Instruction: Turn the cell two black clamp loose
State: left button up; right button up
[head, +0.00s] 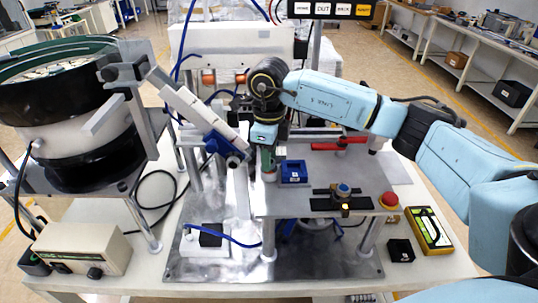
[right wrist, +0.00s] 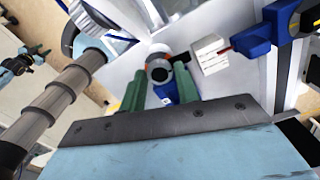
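My right gripper (head: 268,163) points down at the left edge of the raised plate. Its two green fingers show in the right wrist view (right wrist: 159,75), parted, one on each side of a round grey and dark part with an orange-red ring (right wrist: 158,68). I cannot see firm contact. A black clamp-like bracket (head: 115,73) holds the feeder rail by the left bowl; I cannot tell whether it is the cell two clamp. A distant light-blue arm with green tips (right wrist: 22,64) shows at the wrist view's left and may be my left one; its finger opening is unclear.
A bowl feeder (head: 60,105) stands at left, with a sloping rail (head: 195,110) towards the middle. A blue box (head: 293,171), a red-handled clamp (head: 340,143) and a red button (head: 389,200) are on or by the plate (head: 330,172). A yellow device (head: 430,230) lies at right.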

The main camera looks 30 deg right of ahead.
jog(key=o, duration=0.3)
jog(key=shift+o, duration=0.2)
notch_tip(320, 180, up, 14)
jog(key=shift+f+b, duration=0.25)
jog(key=shift+b, duration=0.15)
jog(key=shift+s+f, duration=0.1)
dwell(0.3)
